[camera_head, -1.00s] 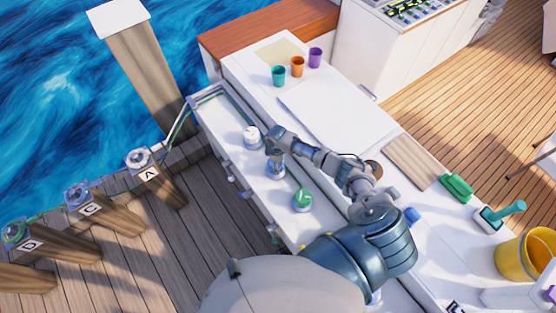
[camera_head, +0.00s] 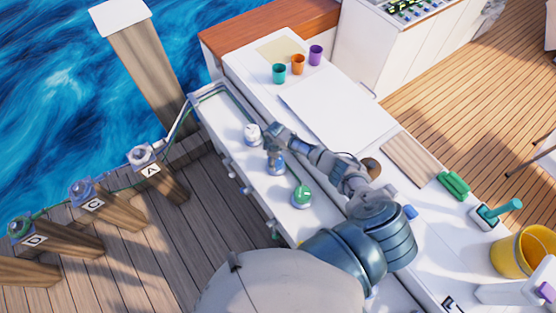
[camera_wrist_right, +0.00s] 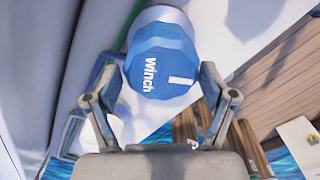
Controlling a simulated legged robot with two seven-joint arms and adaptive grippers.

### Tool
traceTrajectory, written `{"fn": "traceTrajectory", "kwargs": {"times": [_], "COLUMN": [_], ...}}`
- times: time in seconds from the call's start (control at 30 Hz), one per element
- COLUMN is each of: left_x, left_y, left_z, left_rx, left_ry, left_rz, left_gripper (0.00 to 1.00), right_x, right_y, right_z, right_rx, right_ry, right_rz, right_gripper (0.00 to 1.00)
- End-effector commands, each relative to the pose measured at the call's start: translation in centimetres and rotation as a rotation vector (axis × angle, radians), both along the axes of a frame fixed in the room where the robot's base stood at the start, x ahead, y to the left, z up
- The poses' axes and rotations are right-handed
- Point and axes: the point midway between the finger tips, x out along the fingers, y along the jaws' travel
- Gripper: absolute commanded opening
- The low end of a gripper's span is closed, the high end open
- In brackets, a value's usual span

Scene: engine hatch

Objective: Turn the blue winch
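The blue winch (camera_head: 276,165) stands on the white deck edge between a white winch (camera_head: 252,134) and a green winch (camera_head: 302,196). My right gripper (camera_head: 275,143) is over it in the head view and hides part of it. In the right wrist view the blue winch (camera_wrist_right: 160,62) shows its faceted top with the word "Winch" and a white mark. The fingers of my right gripper (camera_wrist_right: 158,78) are spread on either side of it. The right fingertip is close to its edge; I cannot tell whether it touches. My left gripper is not in view.
Dock posts labelled A (camera_head: 158,175), C (camera_head: 108,212) and D (camera_head: 60,238) stand at left, with lines running to the boat. A white panel (camera_head: 335,110) lies behind my arm.

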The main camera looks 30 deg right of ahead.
Motion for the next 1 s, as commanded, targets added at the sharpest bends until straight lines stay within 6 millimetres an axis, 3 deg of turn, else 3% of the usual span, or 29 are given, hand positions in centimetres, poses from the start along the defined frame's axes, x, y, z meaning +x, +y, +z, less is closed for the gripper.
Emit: {"fn": "traceTrajectory", "kwargs": {"times": [0.33, 0.47, 1.0], "left_x": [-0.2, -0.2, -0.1], "left_y": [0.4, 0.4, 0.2], "left_z": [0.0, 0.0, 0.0], "left_rx": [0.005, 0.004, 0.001], "left_ry": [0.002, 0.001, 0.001], "left_rz": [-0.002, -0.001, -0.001], "left_gripper": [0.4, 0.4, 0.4], "right_x": [-0.6, -0.5, -0.3], "right_y": [-0.6, -0.7, -0.3], "right_z": [-0.4, 0.3, 10.5], "right_rx": [-0.006, -0.006, -0.008], "right_ry": [0.012, 0.012, 0.012], "right_rz": [-0.002, -0.002, -0.001], "right_gripper": [0.99, 0.99, 0.99]}}
